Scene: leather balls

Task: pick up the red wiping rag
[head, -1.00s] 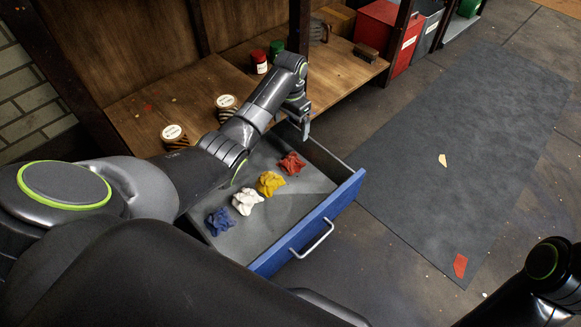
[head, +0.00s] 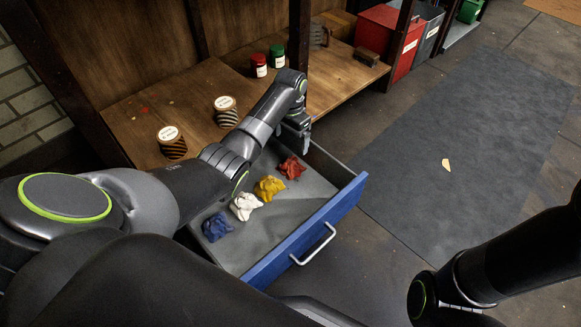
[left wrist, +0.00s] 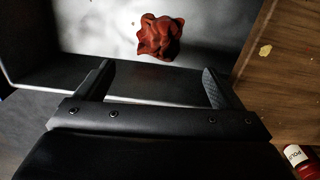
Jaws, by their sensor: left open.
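The crumpled red wiping rag (head: 291,167) lies in the open blue-fronted drawer (head: 305,239), at the far end of a row of rags. My left gripper (head: 304,146) hangs just above and beyond the red rag in the head view. In the left wrist view the left gripper's fingers (left wrist: 158,86) are spread with nothing between them. The red rag (left wrist: 159,37) lies ahead of the fingertips, roughly centred and apart from them. My right arm shows at the lower right of the head view, but its gripper is out of the picture.
Yellow (head: 269,188), white (head: 245,206) and blue (head: 217,227) rags lie nearer in the drawer. A wooden shelf (head: 190,105) behind it holds two labelled spools, a red jar (head: 259,66) and a green jar (head: 277,55). A grey mat (head: 470,150) covers floor at right.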

